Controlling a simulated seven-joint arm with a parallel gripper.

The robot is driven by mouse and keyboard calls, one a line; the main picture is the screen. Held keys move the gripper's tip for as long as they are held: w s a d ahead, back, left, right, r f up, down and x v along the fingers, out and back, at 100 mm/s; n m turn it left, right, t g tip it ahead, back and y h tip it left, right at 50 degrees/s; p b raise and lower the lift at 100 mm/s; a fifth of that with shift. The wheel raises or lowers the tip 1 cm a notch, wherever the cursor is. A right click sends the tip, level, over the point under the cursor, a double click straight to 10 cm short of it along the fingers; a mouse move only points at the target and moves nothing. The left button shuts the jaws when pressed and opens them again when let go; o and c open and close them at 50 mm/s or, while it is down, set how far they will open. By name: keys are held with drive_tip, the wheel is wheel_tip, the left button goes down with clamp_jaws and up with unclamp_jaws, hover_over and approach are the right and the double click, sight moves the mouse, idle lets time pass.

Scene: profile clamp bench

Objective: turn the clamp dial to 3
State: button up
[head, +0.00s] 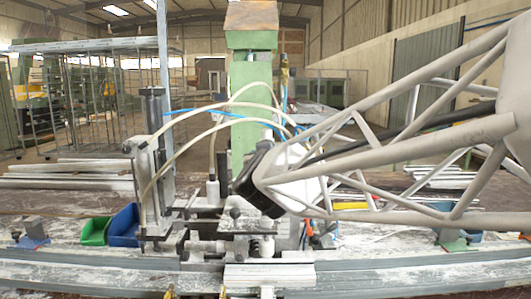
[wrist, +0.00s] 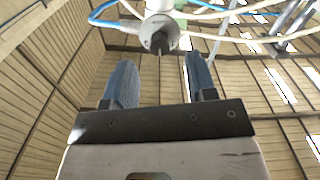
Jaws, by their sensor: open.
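The clamp bench (head: 75,265) runs across the head view, with a light metal clamp unit (head: 148,185) standing upright left of centre. In the wrist view, a round light-grey fitting with a dark face (wrist: 159,35) shows beyond the fingertips, roughly centred between them. I cannot tell whether it is the dial, and no numbers can be read. My gripper (wrist: 160,78) is open, with two blue-grey fingers apart and nothing between them. A gap in the picture separates the fingertips from the fitting. In the head view my arm reaches in from the right; I cannot make out the fingers there.
A green post (head: 250,100) rises behind the bench centre. Pale and blue hoses (head: 195,137) loop between the clamp unit and my arm's end. A green bin (head: 95,232) and a blue bin (head: 124,226) stand left of the clamp unit. White profiles (head: 75,175) lie behind.

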drive_tip(key=shift+w, duration=2.2)
drive_tip(key=c, duration=0.9)
drive_tip(key=shift+c, duration=0.2)
drive_tip(key=shift+m, duration=0.3)
drive_tip(key=m, duration=1.1)
drive_tip(key=shift+m, duration=0.3)
